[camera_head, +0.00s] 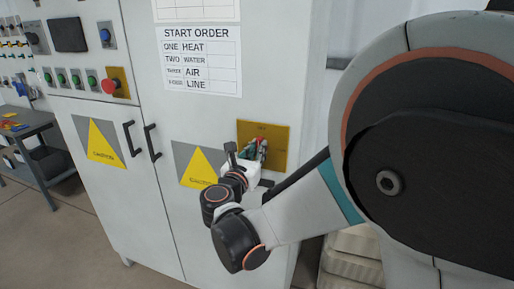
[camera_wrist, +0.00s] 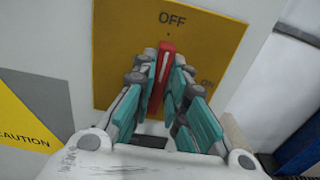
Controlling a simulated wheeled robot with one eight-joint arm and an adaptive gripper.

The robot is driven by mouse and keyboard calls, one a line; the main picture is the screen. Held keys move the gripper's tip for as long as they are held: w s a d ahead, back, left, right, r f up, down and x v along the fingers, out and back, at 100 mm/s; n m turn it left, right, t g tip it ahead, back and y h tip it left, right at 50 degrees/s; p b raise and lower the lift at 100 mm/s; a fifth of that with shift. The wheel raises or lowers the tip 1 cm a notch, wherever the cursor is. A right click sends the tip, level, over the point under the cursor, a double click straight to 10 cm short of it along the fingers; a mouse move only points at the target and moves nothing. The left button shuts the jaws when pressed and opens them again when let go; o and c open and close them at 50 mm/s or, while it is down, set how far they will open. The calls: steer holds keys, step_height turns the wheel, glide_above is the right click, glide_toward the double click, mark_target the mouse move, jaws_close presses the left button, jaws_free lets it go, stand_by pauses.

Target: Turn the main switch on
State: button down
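The main switch is a red handle (camera_wrist: 166,62) on a yellow plate (camera_head: 279,146) at the right of the white cabinet. In the wrist view the plate reads OFF above the handle and ON at its right. The handle stands nearly upright, its top toward OFF. My gripper (camera_wrist: 165,75) has its teal fingers on both sides of the handle, drawn in close and seeming to touch it. In the head view the gripper (camera_head: 258,147) is at the plate, with a bit of red showing between the fingers. The handle's lower part is partly hidden by the fingers.
The cabinet (camera_head: 172,100) has black door handles (camera_head: 151,142), caution labels (camera_head: 103,142) and a START ORDER sheet (camera_head: 200,60). A red emergency button (camera_head: 109,86) and green buttons (camera_head: 77,79) are at upper left. A grey table (camera_head: 40,122) stands at far left.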

stand_by(0.4)
steer(key=shift+s+d+f+m+b, duration=0.15)
steer(key=shift+m+b, duration=0.1)
steer(key=shift+m, duration=2.75)
steer(key=shift+w+d+f+m+b, duration=0.15)
steer(key=shift+m+b, duration=0.15)
steer(key=shift+m, duration=2.7)
steer(key=shift+s+d+f+m+b, duration=0.15)
steer(key=shift+m+b, duration=0.1)
steer(key=shift+m, duration=2.75)
steer(key=c, duration=1.6)
jaws_free()
steer(key=v, duration=0.7)
steer(key=shift+s+a, duration=0.15)
steer(key=shift+s, duration=0.1)
